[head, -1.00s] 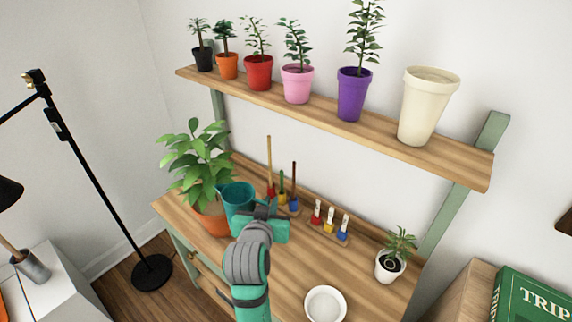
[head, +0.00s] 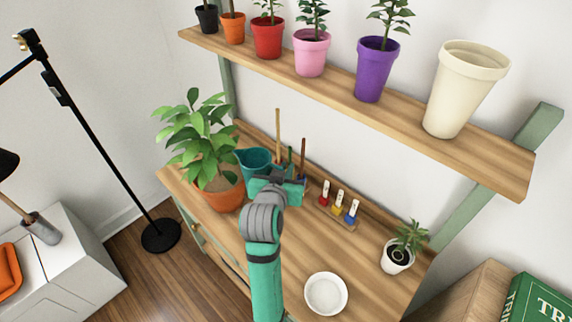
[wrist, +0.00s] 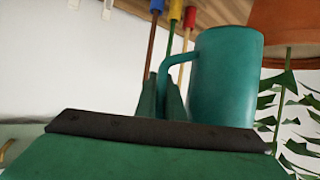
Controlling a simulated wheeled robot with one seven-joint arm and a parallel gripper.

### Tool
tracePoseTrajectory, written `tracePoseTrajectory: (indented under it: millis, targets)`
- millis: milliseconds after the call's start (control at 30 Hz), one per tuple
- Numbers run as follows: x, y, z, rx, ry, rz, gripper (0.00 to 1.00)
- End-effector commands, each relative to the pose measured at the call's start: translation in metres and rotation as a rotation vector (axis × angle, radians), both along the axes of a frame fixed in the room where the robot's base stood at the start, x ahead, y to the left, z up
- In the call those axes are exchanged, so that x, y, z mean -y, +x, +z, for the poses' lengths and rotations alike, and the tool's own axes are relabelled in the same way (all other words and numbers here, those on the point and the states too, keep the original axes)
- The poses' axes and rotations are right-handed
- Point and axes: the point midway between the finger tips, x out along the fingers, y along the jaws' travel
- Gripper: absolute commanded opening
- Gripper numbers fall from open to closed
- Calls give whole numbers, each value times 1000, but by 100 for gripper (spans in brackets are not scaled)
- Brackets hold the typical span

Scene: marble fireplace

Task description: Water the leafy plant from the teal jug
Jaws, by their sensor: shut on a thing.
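The teal jug (head: 255,161) is just right of the leafy plant (head: 194,128), its mouth facing up and its spout side toward the leaves. The plant stands in a terracotta pot (head: 222,197) with bare soil showing, on the wooden bench. My gripper (head: 274,180) is shut on the jug's handle, to the right of the jug's body. The wrist view shows my two fingers (wrist: 163,100) at the handle, beside the jug's body (wrist: 226,78). The jug's base is hidden in the head view, and I cannot see what is inside it.
Behind the jug stand tools with coloured ends (head: 291,160). A white bowl (head: 326,293) and a small potted plant (head: 398,257) are on the bench. A shelf (head: 400,122) with several pots hangs above.

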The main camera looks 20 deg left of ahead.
Motion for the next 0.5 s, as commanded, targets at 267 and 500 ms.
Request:
tracePoseTrajectory:
  millis: [267,500]
  targets:
    - [6,0,19,-5,-184,-1,0]
    - [2,0,-2,-7,-241,-1,0]
